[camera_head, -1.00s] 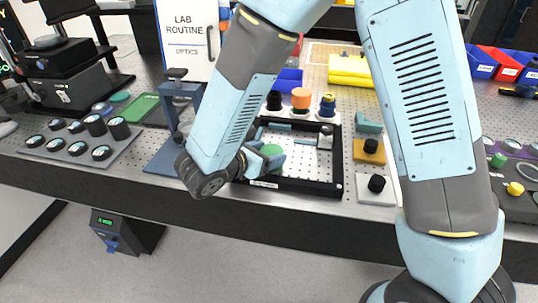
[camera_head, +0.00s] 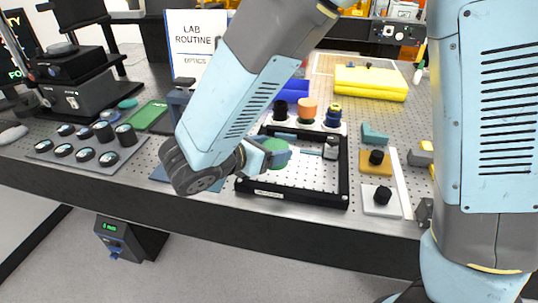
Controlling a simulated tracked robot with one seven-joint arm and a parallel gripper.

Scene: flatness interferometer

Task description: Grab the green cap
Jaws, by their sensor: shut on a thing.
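The green cap (camera_head: 274,152) is round and sits between the fingers of my gripper (camera_head: 276,156). It shows above the left part of a black-framed tray (camera_head: 342,186) with a perforated floor. My gripper is shut on the cap. My wrist and forearm reach in from above and hide part of the gripper and the tray's left side. I cannot tell whether the cap touches the tray floor.
A white block with a black knob (camera_head: 381,200) and a yellow block (camera_head: 376,162) stand right of the tray. Orange (camera_head: 307,108) and blue-yellow (camera_head: 332,114) cylinders stand behind it. Several round lenses lie on a grey plate (camera_head: 118,150) at left. The bench's front edge (camera_head: 200,212) is close.

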